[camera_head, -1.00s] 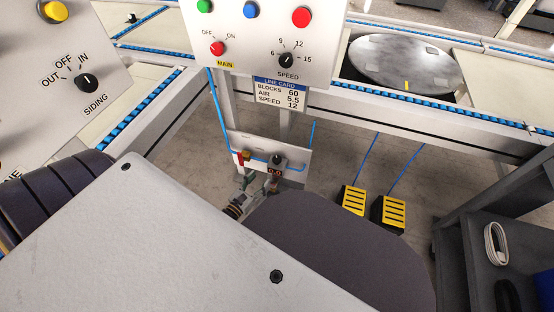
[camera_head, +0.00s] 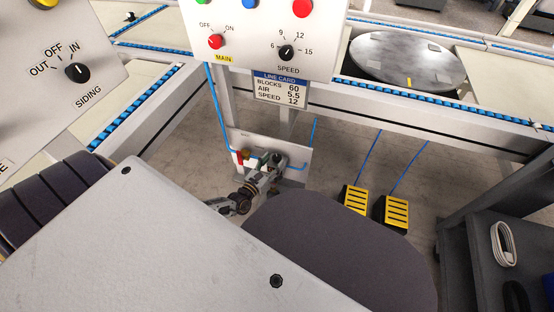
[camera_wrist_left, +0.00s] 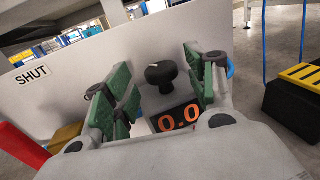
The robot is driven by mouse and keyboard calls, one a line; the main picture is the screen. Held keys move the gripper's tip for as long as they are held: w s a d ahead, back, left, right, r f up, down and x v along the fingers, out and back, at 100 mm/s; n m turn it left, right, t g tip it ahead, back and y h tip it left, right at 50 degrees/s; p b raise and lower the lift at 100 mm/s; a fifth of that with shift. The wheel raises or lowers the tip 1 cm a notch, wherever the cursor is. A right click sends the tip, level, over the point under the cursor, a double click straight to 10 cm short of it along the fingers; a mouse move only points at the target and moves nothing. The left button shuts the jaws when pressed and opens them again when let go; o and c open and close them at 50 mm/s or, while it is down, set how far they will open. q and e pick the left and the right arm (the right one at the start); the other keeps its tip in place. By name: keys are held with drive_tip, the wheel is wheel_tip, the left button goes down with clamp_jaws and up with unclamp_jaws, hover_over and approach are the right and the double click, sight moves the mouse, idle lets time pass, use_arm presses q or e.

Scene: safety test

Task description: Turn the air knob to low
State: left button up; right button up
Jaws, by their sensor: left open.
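The black air knob (camera_wrist_left: 160,73) stands out from a pale lower panel (camera_wrist_left: 60,105); the panel also shows in the head view (camera_head: 299,163). Below the knob a dark display (camera_wrist_left: 176,118) reads 0.0 in orange. My left gripper (camera_wrist_left: 159,82) is open, with one green-padded finger on each side of the knob. A gap shows between the knob and both fingers in the wrist view. In the head view my left gripper (camera_head: 266,166) is at the panel and hides the display. My right gripper is not in view.
A red handle (camera_wrist_left: 22,146) and a brass part are left of the gripper, near a SHUT label (camera_wrist_left: 31,75). Yellow-black pedals (camera_head: 372,207) stand on the floor to the right. The upper panel's line card (camera_head: 281,89) reads AIR 5.5.

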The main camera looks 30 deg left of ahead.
sight(275, 160)
use_arm(q)
drive_tip(key=shift+w+b, duration=0.45)
drive_tip(key=shift+w, duration=1.4)
drive_tip(key=c, duration=1)
